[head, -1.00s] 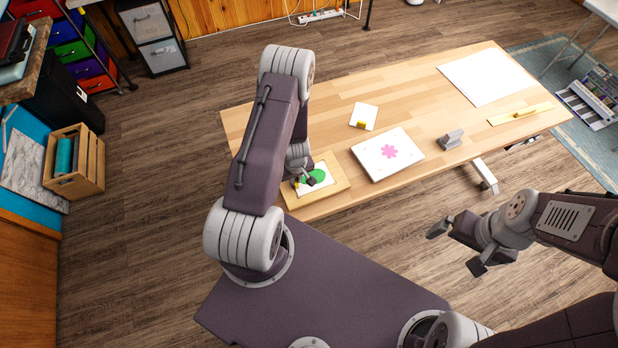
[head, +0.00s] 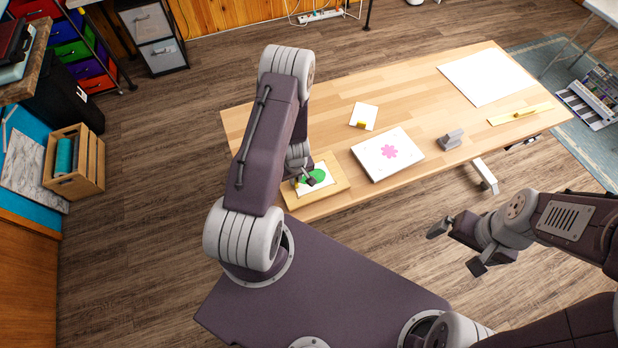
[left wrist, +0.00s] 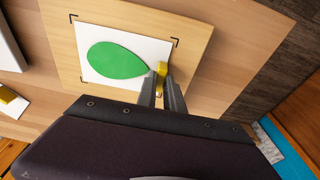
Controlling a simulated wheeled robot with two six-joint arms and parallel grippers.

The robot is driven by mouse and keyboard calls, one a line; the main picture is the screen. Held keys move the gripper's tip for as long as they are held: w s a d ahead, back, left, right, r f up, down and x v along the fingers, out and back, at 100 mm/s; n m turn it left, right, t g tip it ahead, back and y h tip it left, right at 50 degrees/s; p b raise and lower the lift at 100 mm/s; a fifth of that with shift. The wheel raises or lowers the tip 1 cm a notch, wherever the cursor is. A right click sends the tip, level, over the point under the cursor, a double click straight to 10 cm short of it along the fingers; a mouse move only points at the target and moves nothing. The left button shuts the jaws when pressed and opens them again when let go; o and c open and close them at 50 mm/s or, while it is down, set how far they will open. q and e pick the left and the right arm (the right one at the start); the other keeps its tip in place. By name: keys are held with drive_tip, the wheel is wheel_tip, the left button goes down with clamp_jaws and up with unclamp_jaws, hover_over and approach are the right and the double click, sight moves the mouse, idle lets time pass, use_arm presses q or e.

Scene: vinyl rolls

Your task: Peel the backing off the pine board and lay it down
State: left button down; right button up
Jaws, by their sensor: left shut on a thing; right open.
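The pine board (head: 338,188) lies at the near left edge of the table, and it also shows in the left wrist view (left wrist: 195,35). On it lies a white sheet (left wrist: 150,47) with a green leaf-like shape (left wrist: 115,61), inside black corner marks. My left gripper (head: 305,181) is over the sheet's edge. In the left wrist view its fingers (left wrist: 162,88) are shut on a yellow tab (left wrist: 162,70) at the sheet's edge. The sheet looks flat on the board. My right gripper (head: 457,248) is open and empty, off the table's near side.
A white board with a pink flower (head: 388,154) lies right of the pine board. A small white card with a yellow tab (head: 364,116) lies behind. A grey block (head: 451,139), a yellow-handled strip (head: 521,114) and a large white sheet (head: 483,77) are further right.

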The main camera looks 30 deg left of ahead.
use_arm(q)
drive_tip(key=shift+r+p, duration=3.3)
drive_tip(key=shift+r, duration=0.25)
drive_tip(key=shift+f, duration=0.2)
wheel_tip(320, 180, down, 6)
drive_tip(key=b, duration=0.6)
drive_tip(key=shift+f, duration=0.2)
drive_tip(key=shift+r, duration=0.1)
